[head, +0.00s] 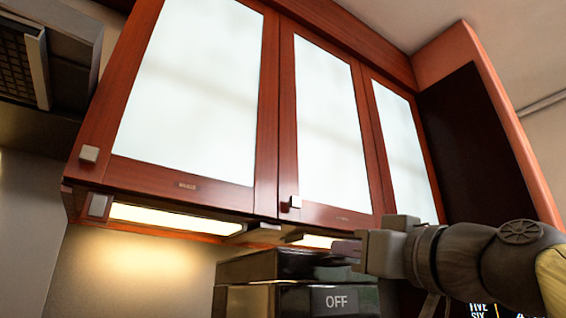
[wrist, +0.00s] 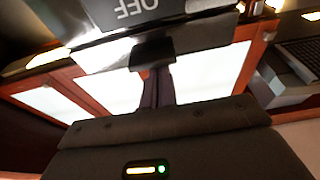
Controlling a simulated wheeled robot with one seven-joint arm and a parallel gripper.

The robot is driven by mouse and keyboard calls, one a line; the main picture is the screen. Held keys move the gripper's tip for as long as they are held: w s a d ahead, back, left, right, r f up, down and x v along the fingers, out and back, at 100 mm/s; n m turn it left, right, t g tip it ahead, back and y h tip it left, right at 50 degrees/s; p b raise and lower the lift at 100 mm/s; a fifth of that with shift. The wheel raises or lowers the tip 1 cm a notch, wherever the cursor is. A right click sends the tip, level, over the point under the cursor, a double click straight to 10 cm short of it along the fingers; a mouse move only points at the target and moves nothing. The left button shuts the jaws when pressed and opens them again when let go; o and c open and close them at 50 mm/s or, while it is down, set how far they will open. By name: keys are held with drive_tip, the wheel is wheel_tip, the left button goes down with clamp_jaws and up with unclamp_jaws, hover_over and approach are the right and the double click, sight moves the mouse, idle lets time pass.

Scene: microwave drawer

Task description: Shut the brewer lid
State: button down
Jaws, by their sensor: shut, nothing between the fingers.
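The brewer is the dark glossy box (head: 248,300) with an "OFF" label, low in the head view. Its lid (head: 275,265) is the dark upper part, above a lighter seam; whether it is fully down I cannot tell. My gripper (head: 340,250) comes in from the right at about lid height, with its tips beside or in front of the lid's right end; contact is unclear. It is shut and empty. In the wrist view, which is upside down, the shut fingers (wrist: 158,88) point toward the brewer's "OFF" panel (wrist: 128,10). The lower brewer body is out of frame.
Red-framed wall cabinets (head: 190,90) with white panels hang above the brewer, with lit strips (head: 175,219) underneath. A vented range hood (head: 45,60) is at upper left. A dark tall panel (head: 475,150) stands at right. Open air lies left of the brewer.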

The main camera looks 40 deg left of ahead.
drive_tip(key=shift+f+b, duration=0.45)
drive_tip(key=shift+f, duration=0.25)
drive_tip(key=shift+r, duration=0.15)
wheel_tip(320, 180, up, 5)
drive_tip(key=p, duration=0.4)
drive_tip(key=f+b+v, duration=0.1)
drive_tip(key=b+v, duration=0.4)
drive_tip(key=v, duration=0.5)
drive_tip(key=shift+f, duration=0.25)
